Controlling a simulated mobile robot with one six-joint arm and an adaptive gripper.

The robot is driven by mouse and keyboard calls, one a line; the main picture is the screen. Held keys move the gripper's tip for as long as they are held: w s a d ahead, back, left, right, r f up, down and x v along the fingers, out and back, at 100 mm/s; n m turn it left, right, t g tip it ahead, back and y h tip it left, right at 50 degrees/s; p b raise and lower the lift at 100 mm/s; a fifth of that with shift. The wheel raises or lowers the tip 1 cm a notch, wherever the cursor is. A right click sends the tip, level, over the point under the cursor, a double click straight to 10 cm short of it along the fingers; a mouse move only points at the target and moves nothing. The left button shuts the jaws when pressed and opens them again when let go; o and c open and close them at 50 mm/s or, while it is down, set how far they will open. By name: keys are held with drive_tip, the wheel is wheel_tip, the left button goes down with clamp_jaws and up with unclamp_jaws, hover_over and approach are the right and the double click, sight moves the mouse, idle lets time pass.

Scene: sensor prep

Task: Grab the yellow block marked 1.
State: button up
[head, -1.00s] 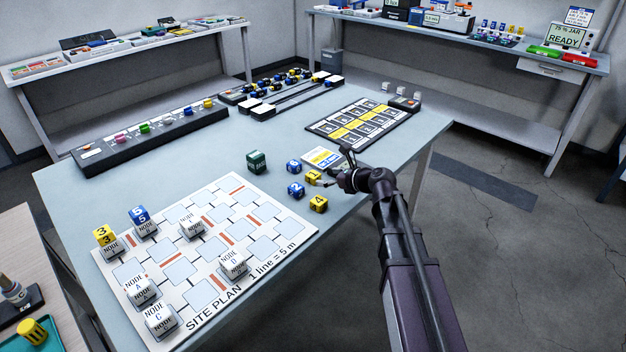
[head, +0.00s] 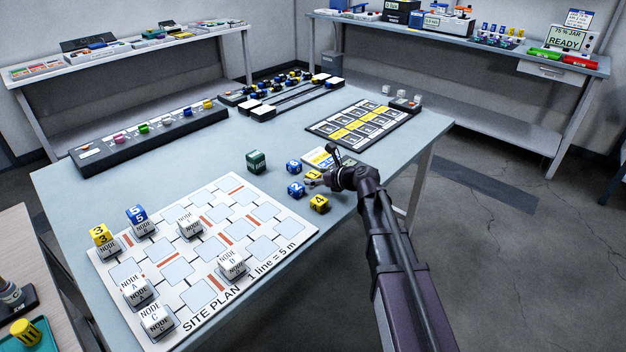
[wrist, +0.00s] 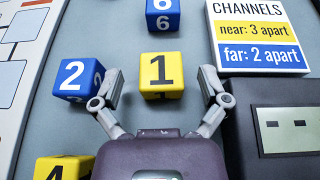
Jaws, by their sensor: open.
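The yellow block marked 1 (wrist: 161,73) lies on the table in the middle of the wrist view, between the two fingers of my gripper (wrist: 160,88). The fingers are spread, one on each side of the block, with a gap visible on the right. The left finger is close to the blue block marked 2 (wrist: 80,79); I cannot tell if they touch. In the head view, the yellow block marked 1 (head: 313,175) is partly hidden by my gripper (head: 318,181).
A blue block marked 6 (wrist: 163,15) sits just beyond. A yellow block marked 4 (head: 319,204) is at the near left in the wrist view. The CHANNELS card (wrist: 258,38) and a dark grey device (wrist: 287,128) lie to the right. The site plan (head: 250,205) covers the table's left part.

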sight(316, 175)
drive_tip(key=shift+d, duration=0.1)
idle(0.3)
drive_tip(key=c, duration=1.1)
drive_tip(key=shift+r, duration=0.1)
wheel_tip(316, 175, up, 3)
drive_tip(key=p, duration=0.3)
drive_tip(key=shift+r+p, duration=0.2)
drive_tip(key=shift+p, duration=0.1)
drive_tip(key=s+a, duration=0.2)
drive_tip(key=s, duration=0.3)
drive_tip(key=s+a+r+p, duration=0.1)
drive_tip(key=s+a, duration=0.1)
drive_tip(key=s, duration=0.2)
drive_tip(key=s+a, duration=0.2)
drive_tip(key=s, duration=0.3)
drive_tip(key=shift+s+a+r, duration=0.2)
drive_tip(key=shift+s+a, duration=0.05)
drive_tip(key=shift+s, duration=0.1)
